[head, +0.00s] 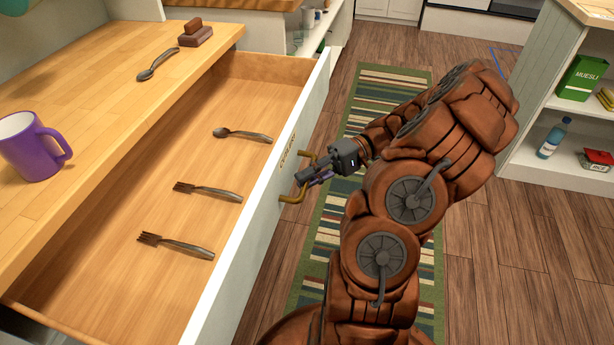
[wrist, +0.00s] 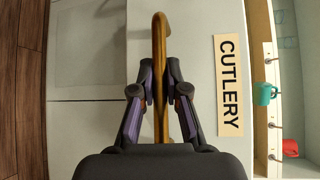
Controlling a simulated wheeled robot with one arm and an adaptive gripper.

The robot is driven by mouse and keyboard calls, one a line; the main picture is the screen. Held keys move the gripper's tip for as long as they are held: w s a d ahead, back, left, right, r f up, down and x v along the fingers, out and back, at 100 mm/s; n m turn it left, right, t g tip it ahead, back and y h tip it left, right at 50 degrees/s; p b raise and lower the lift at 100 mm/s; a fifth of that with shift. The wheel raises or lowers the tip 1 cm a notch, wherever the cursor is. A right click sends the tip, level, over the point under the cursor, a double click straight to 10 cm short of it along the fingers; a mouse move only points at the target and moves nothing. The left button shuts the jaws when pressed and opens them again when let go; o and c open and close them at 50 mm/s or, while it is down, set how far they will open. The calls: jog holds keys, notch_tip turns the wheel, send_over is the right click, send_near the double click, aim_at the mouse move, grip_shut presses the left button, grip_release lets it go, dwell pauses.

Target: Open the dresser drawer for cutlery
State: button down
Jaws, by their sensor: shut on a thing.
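The cutlery drawer (head: 262,220) is pulled well out of the dresser (head: 112,112) in the head view. Two forks (head: 178,245) and a spoon (head: 242,134) lie inside it. Its white front carries a brass handle (head: 293,197) and a CUTLERY label, which also shows in the wrist view (wrist: 229,86). My gripper (head: 302,177) is at the outer side of the drawer front, shut on the handle. In the wrist view the fingers close on both sides of the handle bar (wrist: 160,60). My gripper hides part of the handle in the head view.
A striped rug (head: 332,240) lies on the wooden floor beside the drawer. A white shelf with groceries (head: 545,180) stands at right.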

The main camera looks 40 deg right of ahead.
jog(key=c, duration=1.2)
grip_release()
jog(key=shift+r, duration=0.1)
jog(key=o, duration=0.7)
notch_tip(320, 180, up, 11)
jog(key=shift+f+p, duration=0.1)
jog(key=shift+p, duration=0.2)
jog(key=shift+s+r, duration=0.2)
jog(key=shift+s, duration=0.05)
jog(key=shift+c, duration=1.1)
jog(key=shift+a+f, duration=0.1)
jog(key=c, duration=0.5)
jog(key=shift+o, duration=0.2)
jog(key=shift+w+f, duration=0.1)
jog(key=shift+f, duration=0.4)
